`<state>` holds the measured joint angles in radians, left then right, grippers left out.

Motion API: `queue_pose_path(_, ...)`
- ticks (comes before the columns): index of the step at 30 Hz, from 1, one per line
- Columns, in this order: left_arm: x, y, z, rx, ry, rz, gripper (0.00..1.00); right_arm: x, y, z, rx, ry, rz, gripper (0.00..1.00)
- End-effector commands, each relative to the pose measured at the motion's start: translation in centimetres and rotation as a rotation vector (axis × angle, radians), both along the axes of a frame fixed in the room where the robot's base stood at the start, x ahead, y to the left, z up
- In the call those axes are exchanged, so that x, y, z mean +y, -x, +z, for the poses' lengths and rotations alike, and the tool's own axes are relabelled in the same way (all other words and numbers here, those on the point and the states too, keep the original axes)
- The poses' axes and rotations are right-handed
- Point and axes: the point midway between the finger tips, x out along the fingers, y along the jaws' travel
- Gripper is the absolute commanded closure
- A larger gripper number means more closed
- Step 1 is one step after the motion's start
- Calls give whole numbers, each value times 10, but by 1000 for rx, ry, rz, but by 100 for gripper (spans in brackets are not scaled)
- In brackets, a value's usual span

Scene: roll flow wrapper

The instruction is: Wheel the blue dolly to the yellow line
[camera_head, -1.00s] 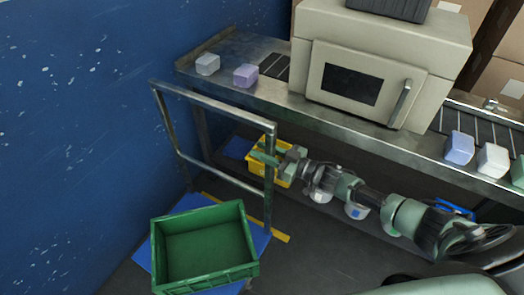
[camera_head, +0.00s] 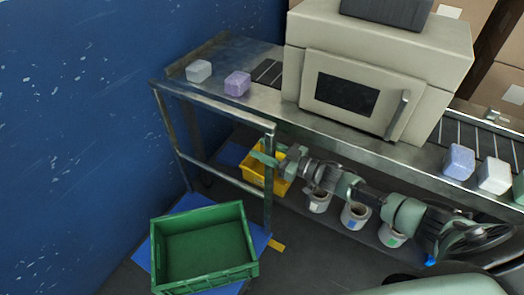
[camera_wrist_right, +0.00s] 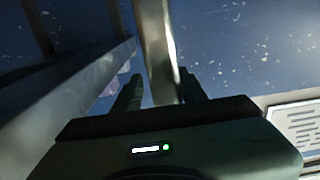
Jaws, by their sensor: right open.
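The blue dolly (camera_head: 190,204) stands on the floor at lower left in the head view, with a tall metal handle frame (camera_head: 215,105). A green crate (camera_head: 205,240) sits on its platform. My right gripper (camera_head: 266,158) is at the handle's right post. In the right wrist view that post (camera_wrist_right: 158,50) passes between the open fingers (camera_wrist_right: 162,93); I cannot tell whether they touch it. My left gripper is not in view.
A metal bench (camera_head: 225,58) with a beige machine (camera_head: 375,80) runs behind the dolly, close to the handle. Under it are a yellow bin (camera_head: 255,165) and several white pots (camera_head: 355,215). A blue wall (camera_head: 80,120) bounds the left.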

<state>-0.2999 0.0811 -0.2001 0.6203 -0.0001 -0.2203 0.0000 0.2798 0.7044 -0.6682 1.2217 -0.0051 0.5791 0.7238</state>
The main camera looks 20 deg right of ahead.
Motion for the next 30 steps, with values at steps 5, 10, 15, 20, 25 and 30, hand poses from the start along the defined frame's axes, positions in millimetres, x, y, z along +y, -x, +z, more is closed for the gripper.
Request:
queue_pose_path(5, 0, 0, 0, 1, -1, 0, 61, 2, 1, -1, 0, 0, 4, 53)
queue_pose_path(10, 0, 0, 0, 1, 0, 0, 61, 2, 3, -2, 1, 0, 6, 53)
queue_pose_path(15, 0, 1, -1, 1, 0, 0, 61, -11, 19, -4, 5, 2, 5, 53)
queue_pose_path(20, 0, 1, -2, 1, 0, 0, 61, -29, 42, -3, 5, 2, 5, 53)
queue_pose_path(25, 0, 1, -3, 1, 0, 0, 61, -43, 58, -2, 2, 0, 4, 53)
queue_pose_path(30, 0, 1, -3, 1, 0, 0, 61, -47, 63, -2, 1, 1, 3, 53)
